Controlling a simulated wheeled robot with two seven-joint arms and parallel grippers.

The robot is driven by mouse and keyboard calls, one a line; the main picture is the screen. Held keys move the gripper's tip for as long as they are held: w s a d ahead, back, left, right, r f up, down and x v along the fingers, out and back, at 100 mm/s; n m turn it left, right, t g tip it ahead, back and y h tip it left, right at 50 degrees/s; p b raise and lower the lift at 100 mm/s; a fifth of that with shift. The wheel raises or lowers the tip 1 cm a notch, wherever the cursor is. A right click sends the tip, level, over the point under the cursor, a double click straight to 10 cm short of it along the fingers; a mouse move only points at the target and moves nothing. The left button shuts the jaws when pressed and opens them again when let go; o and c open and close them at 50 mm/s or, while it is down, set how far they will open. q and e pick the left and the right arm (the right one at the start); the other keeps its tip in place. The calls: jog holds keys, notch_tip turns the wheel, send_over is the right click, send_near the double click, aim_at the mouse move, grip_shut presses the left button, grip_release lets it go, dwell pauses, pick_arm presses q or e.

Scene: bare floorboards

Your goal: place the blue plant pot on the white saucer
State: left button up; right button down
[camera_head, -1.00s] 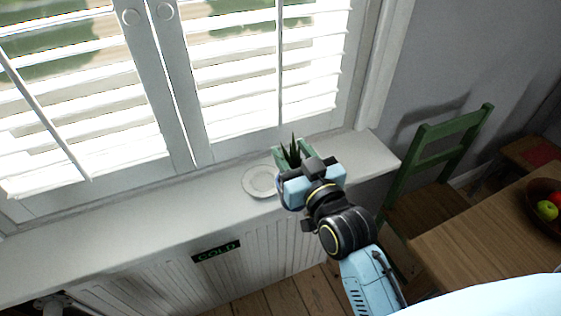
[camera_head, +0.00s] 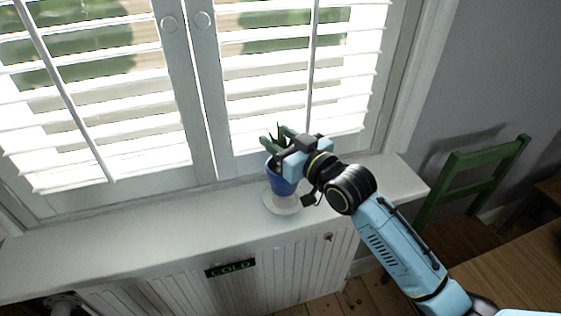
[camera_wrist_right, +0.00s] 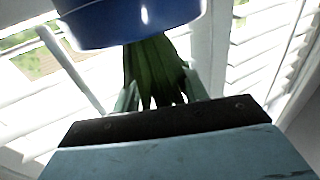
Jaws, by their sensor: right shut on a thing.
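The blue plant pot (camera_head: 283,184) with dark green spiky leaves (camera_head: 271,143) is upright at my right gripper (camera_head: 284,150). The gripper comes in from the right and is shut on the potted plant. In the right wrist view the blue pot (camera_wrist_right: 130,20) fills the top, and the leaves (camera_wrist_right: 152,72) show between the fingers. The white saucer (camera_head: 290,210) lies on the white sill. The pot's base is over the saucer's back part in the picture. I cannot tell whether they touch. My left gripper is not in view.
The white windowsill (camera_head: 130,235) is clear to the left of the saucer. Shuttered windows (camera_head: 110,100) stand close behind it. A radiator with a "COLD" sign (camera_head: 231,267) is below. A green chair (camera_head: 485,160) and a wooden table (camera_head: 520,275) are at the right.

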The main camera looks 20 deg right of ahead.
notch_tip(320, 180, down, 4)
jog(key=shift+f+b, duration=0.1)
jog(key=shift+b, duration=0.3)
jog(key=c, duration=0.8)
grip_release()
jog(key=shift+o, duration=0.2)
jog(key=v, duration=1.2)
jog(key=shift+p, duration=0.3)
